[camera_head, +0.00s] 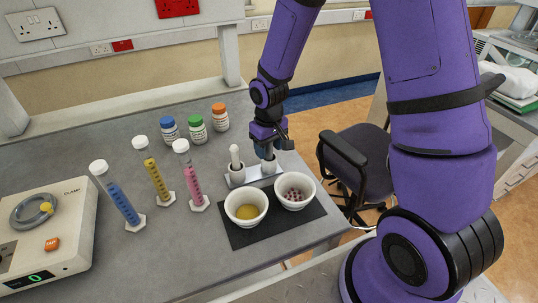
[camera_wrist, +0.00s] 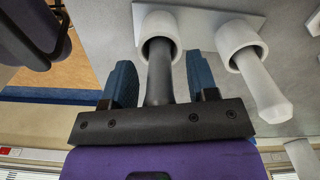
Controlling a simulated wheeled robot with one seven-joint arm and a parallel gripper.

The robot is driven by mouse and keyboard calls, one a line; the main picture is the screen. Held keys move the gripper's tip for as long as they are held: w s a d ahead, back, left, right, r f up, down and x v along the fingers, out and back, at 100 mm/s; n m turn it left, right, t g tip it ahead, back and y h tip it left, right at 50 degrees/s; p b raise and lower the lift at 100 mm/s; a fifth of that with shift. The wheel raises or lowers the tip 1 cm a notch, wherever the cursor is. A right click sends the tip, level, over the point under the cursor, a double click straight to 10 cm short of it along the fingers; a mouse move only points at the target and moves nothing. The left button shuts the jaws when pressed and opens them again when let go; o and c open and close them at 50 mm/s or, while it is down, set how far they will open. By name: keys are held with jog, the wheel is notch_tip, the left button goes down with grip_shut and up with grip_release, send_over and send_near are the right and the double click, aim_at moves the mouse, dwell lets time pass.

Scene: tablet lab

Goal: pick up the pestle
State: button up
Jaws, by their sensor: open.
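Two pestles stand in white cups on a pale holder plate (camera_head: 252,179). The white pestle (camera_head: 235,158) is in the left cup; it also shows in the wrist view (camera_wrist: 262,86). The dark grey pestle (camera_wrist: 160,72) is in the other cup, its lower end hidden inside. My gripper (camera_wrist: 160,62) is open, with one blue finger on each side of the dark pestle's handle. A gap shows at the left finger; contact at the right is hard to tell. In the head view my gripper (camera_head: 268,150) is over the right cup and mostly hides this pestle.
On a black mat (camera_head: 240,237) stand a white bowl with yellow contents (camera_head: 246,220) and a white bowl with dark reddish pieces (camera_head: 295,203). Several capped cylinders and jars stand to the left, with a scale (camera_head: 75,235) farther left. A chair (camera_head: 355,155) is beyond the table edge.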

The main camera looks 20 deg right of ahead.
grip_shut()
jog(key=shift+r, duration=0.1)
